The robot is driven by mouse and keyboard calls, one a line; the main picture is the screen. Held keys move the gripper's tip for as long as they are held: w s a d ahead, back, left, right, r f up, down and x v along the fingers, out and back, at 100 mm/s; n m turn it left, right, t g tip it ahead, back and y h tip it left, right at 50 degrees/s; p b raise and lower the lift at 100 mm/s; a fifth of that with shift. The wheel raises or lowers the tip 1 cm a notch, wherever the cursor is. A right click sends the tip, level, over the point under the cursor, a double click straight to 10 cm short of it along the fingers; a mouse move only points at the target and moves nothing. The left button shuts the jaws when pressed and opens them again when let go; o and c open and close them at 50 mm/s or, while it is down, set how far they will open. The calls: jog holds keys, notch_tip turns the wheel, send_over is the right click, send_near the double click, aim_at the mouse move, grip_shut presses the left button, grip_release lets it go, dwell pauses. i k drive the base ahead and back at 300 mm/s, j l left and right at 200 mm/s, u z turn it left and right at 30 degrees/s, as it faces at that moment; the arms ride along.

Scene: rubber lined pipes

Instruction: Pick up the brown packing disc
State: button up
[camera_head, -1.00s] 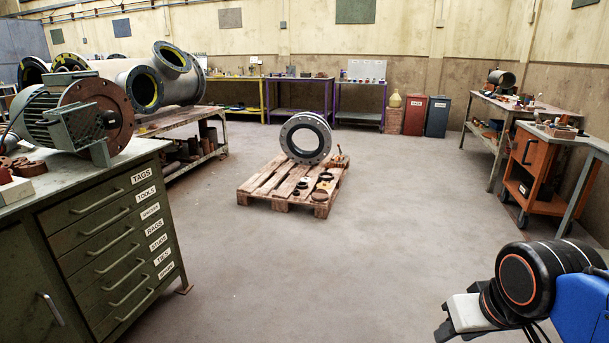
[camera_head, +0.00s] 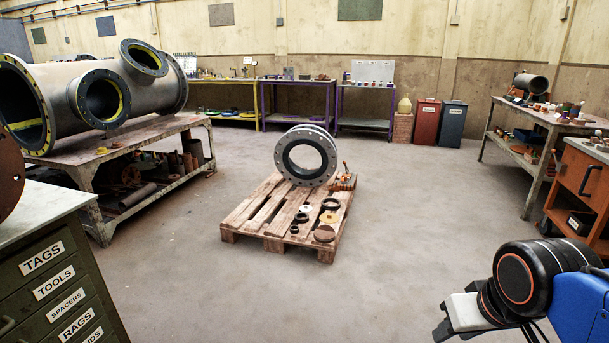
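A brown disc (camera_head: 324,234) lies flat near the front right corner of a wooden pallet (camera_head: 243,213) on the floor. Next to it lie a tan disc (camera_head: 328,217), a white ring (camera_head: 305,208) and several dark rings, such as one dark ring (camera_head: 331,203). My gripper (camera_head: 446,325) is at the bottom right, well apart from the pallet and nearer to me.
A large flanged pipe ring (camera_head: 305,156) stands upright on the pallet. A drawer cabinet (camera_head: 55,275) is at the left front, with a bench (camera_head: 100,157) bearing big pipes behind it. An orange cart (camera_head: 580,180) stands at right. The floor around the pallet is clear.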

aim_at(326, 218)
jog(key=i, duration=3.45)
